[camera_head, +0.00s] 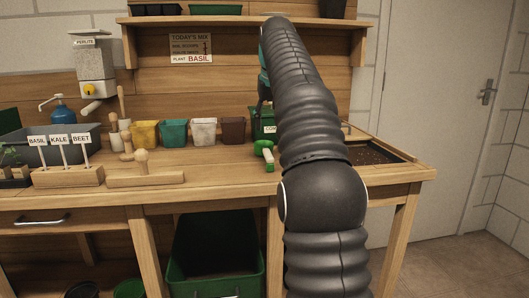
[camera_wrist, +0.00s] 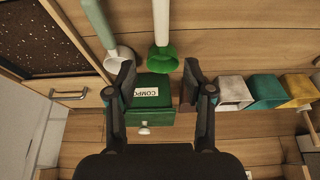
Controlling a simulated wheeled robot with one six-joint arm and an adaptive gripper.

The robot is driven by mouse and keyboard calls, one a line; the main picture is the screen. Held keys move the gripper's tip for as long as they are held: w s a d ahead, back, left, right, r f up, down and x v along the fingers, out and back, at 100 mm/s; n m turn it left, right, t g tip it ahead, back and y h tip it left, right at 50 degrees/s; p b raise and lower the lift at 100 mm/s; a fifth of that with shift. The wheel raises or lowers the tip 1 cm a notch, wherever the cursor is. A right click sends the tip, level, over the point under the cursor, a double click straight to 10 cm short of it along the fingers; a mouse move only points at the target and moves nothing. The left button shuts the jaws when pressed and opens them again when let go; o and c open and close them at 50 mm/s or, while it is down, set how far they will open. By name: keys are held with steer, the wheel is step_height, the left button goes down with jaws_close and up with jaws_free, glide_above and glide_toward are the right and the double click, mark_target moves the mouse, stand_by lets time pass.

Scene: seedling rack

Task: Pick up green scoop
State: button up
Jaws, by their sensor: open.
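The green scoop (camera_head: 263,147) lies on the bench top just left of my arm in the head view, its pale handle (camera_head: 270,165) toward the front edge. In the wrist view the green scoop (camera_wrist: 162,58) is at the upper middle, its handle running up out of the picture. My gripper (camera_wrist: 159,73) is open and empty, its two fingers apart above the bench. The scoop's head shows between and slightly beyond the fingertips, apart from them. In the head view my arm hides most of the gripper.
A green compost box (camera_wrist: 165,113) sits beside the scoop. A white scoop with a pale green handle (camera_wrist: 97,22) lies on the other side. Coloured pots (camera_head: 174,132) line the bench to the left. A soil tray (camera_head: 372,154) is at the right.

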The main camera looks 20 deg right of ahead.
mark_target(267, 150)
steer(key=b+x, duration=0.3)
steer(key=x, duration=0.9)
steer(key=shift+w+r, duration=0.1)
steer(key=shift+w, duration=0.05)
jaws_close()
